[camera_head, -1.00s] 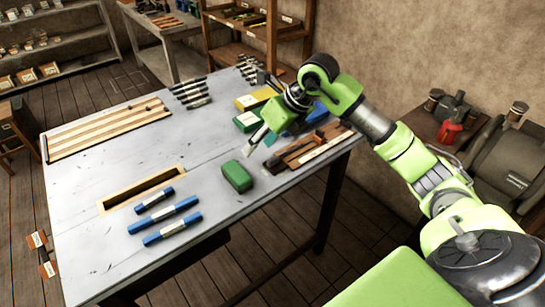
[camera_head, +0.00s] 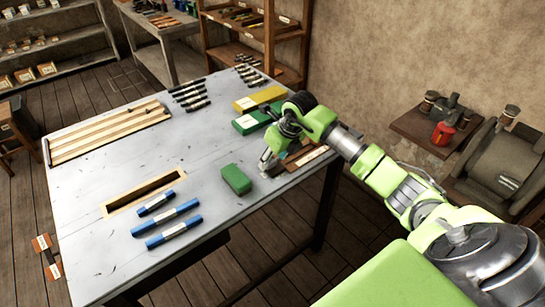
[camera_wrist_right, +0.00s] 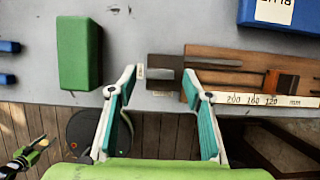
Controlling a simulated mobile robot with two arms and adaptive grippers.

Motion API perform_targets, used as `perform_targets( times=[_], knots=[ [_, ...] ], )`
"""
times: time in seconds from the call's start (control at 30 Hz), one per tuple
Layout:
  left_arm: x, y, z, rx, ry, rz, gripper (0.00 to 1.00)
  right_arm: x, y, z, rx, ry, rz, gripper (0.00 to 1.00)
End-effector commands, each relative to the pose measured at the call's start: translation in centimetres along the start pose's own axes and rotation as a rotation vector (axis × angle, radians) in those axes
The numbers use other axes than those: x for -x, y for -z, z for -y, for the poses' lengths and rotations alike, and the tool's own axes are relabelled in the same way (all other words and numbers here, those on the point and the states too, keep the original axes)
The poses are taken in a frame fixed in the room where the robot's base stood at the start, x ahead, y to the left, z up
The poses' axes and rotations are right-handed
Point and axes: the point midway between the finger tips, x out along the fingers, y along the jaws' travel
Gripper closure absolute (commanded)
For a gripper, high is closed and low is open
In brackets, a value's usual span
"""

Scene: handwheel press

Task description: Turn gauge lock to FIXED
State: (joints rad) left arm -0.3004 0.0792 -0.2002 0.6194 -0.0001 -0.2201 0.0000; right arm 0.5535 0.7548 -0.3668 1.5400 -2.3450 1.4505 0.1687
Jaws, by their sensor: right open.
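The wooden gauge (camera_head: 305,156) lies near the table's right edge. In the right wrist view, the gauge (camera_wrist_right: 225,57) has dark slots and a white scale marked in mm. A dark flat piece (camera_wrist_right: 165,66) sticks out from its left end, with small labels too small to read; I cannot tell whether it is the lock. My right gripper (camera_head: 267,158) is over this end of the gauge. In the wrist view, my right gripper (camera_wrist_right: 159,82) is open, its fingertips on either side of the dark piece, with no visible grip. A small black and green part (camera_wrist_right: 25,157) at lower left may be my left gripper.
A green block (camera_head: 236,179) lies left of the gripper, and it shows in the wrist view (camera_wrist_right: 79,52). Several blue bars (camera_head: 166,217) lie further left. Yellow (camera_head: 260,98) and green boxes lie behind the arm. The middle of the table (camera_head: 185,140) is clear.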

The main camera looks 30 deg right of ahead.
Motion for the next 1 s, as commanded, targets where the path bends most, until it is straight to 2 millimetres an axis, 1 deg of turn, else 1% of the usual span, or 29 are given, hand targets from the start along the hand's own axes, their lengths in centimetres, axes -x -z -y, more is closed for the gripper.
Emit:
perform_targets(
  times=[0.1, 0.17, 0.43, 0.47, 0.5, 0.57, 0.6, 0.83, 1.0],
  knots=[
    [0.3, 0.0, 0.0, 0.000, 0.000, 0.000, 0.61, -0.9, 0.0, 0.0, -0.001, 0.000, -0.001, 0.54],
    [0.3, 0.0, 0.0, 0.000, 0.000, 0.000, 0.61, -1.2, 0.0, 0.0, 0.001, 0.000, 0.000, 0.54],
    [0.3, 0.1, 0.0, 0.000, 0.000, 0.000, 0.61, -1.4, 0.0, 0.0, 0.001, 0.001, 0.001, 0.54],
    [0.3, 0.0, 0.0, 0.000, 0.000, 0.000, 0.61, -1.4, 0.0, 0.0, 0.001, 0.001, 0.001, 0.57],
    [0.3, 0.1, 0.0, 0.000, 0.000, 0.000, 0.61, -1.4, 0.0, 0.0, 0.001, 0.001, 0.001, 0.67],
    [0.3, 0.1, 0.0, 0.000, 0.000, 0.000, 0.61, -1.4, 0.0, 0.0, 0.001, 0.001, 0.001, 0.83],
    [0.3, 0.1, 0.0, 0.000, 0.000, 0.000, 0.61, -1.4, 0.0, 0.0, 0.001, 0.001, 0.001, 0.93],
    [0.2, 0.1, 0.0, 0.000, 0.000, -0.001, 0.61, -1.4, 0.0, 0.0, 0.005, -0.001, 0.001, 0.93],
    [-0.4, 0.0, 0.0, 0.000, 0.000, -0.001, 0.61, -1.5, 0.1, 0.1, 0.040, -0.014, 0.002, 0.93]
  ],
)
